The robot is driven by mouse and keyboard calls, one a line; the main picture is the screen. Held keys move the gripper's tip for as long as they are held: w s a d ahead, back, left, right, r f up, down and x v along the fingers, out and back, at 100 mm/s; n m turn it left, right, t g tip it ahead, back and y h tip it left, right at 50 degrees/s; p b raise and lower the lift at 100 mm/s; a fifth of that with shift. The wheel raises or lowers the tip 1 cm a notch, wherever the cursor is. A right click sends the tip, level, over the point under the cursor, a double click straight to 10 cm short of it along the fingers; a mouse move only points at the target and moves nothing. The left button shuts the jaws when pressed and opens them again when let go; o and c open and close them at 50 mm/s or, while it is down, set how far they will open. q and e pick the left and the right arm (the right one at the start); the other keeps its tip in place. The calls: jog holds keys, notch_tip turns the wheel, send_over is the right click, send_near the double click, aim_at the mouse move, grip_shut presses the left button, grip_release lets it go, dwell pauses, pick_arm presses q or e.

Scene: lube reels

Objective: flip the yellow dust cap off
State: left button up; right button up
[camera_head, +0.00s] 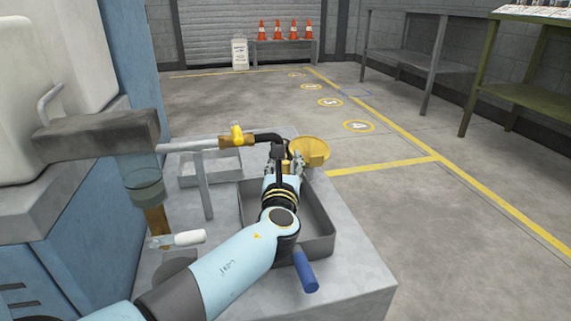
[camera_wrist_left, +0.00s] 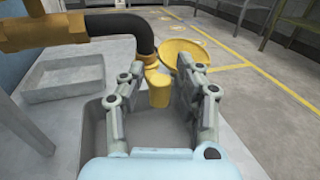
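The yellow dust cap (camera_wrist_left: 158,89) is a small yellow cylinder at the lower end of a black bent pipe (camera_wrist_left: 135,30). In the head view my gripper mostly hides it. My left gripper (camera_wrist_left: 161,68) is open, with one finger on each side of the cap. A gap shows between the left finger and the cap. The right finger is close to the cap, and I cannot tell if they touch. My left gripper also shows in the head view (camera_head: 286,160), at the pipe's end. My right gripper is in neither view.
A wide yellow dish or funnel (camera_head: 314,151) is just behind the gripper. Below is a grey tray (camera_head: 318,220) on a grey bench (camera_head: 355,280). A second shallow tray (camera_head: 225,168), a brass valve (camera_head: 236,136) and a blue cylinder (camera_head: 306,272) are close by. Floor at right is clear.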

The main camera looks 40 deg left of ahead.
pick_arm(q)
grip_shut()
jog(key=shift+f, duration=0.15)
dwell(0.4)
jog(key=shift+f, duration=0.1)
